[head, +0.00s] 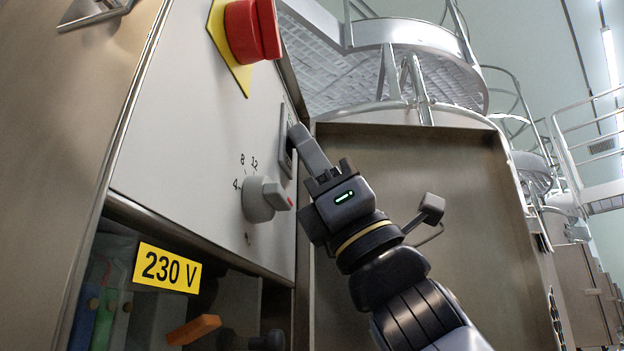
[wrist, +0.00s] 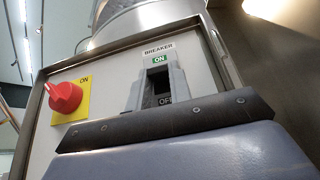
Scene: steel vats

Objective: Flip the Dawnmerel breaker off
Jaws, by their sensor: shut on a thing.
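The breaker (head: 287,148) is set in the pale panel of a steel cabinet, near its right edge. In the wrist view a label reads BREAKER, with a green ON mark (wrist: 160,59) above and a dark OFF mark (wrist: 166,100) below. My gripper (head: 298,134) reaches the breaker from the right. In the wrist view its two grey fingers (wrist: 160,72) stand either side of the dark middle of the breaker, with their tips just below ON. They are shut on the breaker's handle, which they largely hide. The name Dawnmerel is not visible.
A red knob (head: 252,30) on a yellow plate sits above left of the breaker. A grey dial (head: 258,199) marked 4, 8, 12 is below left, close to my gripper. A steel door (head: 430,180) stands behind my arm.

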